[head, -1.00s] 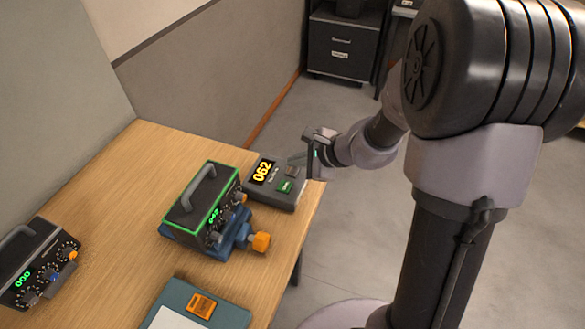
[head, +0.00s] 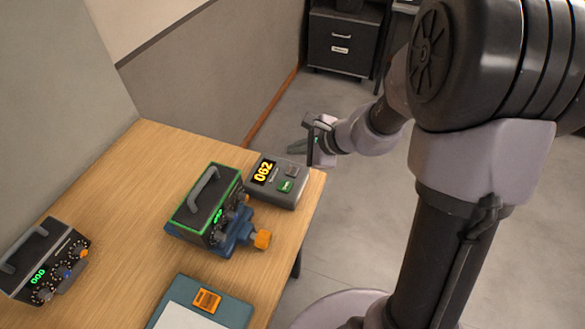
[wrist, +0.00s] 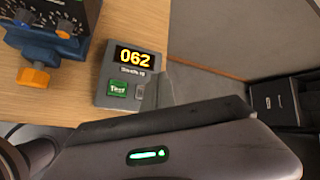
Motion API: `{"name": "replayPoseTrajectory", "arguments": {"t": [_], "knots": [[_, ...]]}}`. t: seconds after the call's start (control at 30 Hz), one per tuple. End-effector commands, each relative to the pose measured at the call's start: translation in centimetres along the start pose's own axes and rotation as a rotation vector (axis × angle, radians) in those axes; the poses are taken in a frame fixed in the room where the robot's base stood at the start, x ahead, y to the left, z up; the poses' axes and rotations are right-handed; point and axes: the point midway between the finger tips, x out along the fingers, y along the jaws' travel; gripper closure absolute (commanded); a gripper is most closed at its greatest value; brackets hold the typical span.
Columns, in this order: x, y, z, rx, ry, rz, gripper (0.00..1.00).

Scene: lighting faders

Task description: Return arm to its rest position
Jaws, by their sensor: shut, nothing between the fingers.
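My gripper (head: 296,147) is at the far right corner of the table (head: 150,185) in the head view, just beyond a grey box with a yellow "062" display (head: 277,183). Its fingers are shut with nothing between them. The gripper is clear of the box in the head view. In the wrist view the gripper body fills the lower part, and the display box (wrist: 130,75) with its green "Test" button lies beyond it. My arm reaches in from the right.
A green-edged device (head: 205,200) sits on a blue clamp with an orange knob (head: 262,239). A similar device showing 000 (head: 45,262) stands at left. A teal clipboard (head: 235,312) lies in front. A dark cabinet (head: 342,42) stands behind; the floor at right is clear.

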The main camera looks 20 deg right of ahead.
Motion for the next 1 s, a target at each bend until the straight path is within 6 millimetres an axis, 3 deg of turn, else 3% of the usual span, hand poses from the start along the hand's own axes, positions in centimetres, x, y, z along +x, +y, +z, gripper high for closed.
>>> {"name": "replayPoseTrajectory", "arguments": {"t": [0.47, 0.57, 0.63, 0.7, 0.83, 0.9, 1.0], "knots": [[-0.4, 0.0, 0.6, -0.024, -0.006, 0.002, 1.00], [-3.3, 0.7, 5.1, -0.216, -0.042, 0.032, 1.00], [-7.3, 3.0, 9.7, -0.471, -0.067, 0.080, 1.00], [-11.5, 6.4, 12.7, -0.739, -0.060, 0.139, 1.00], [-17.7, 11.6, 13.3, -1.139, 0.038, 0.226, 1.00], [-19.8, 13.1, 12.5, -1.277, 0.104, 0.254, 1.00], [-21.5, 14.0, 11.5, -1.381, 0.170, 0.276, 1.00]]}}
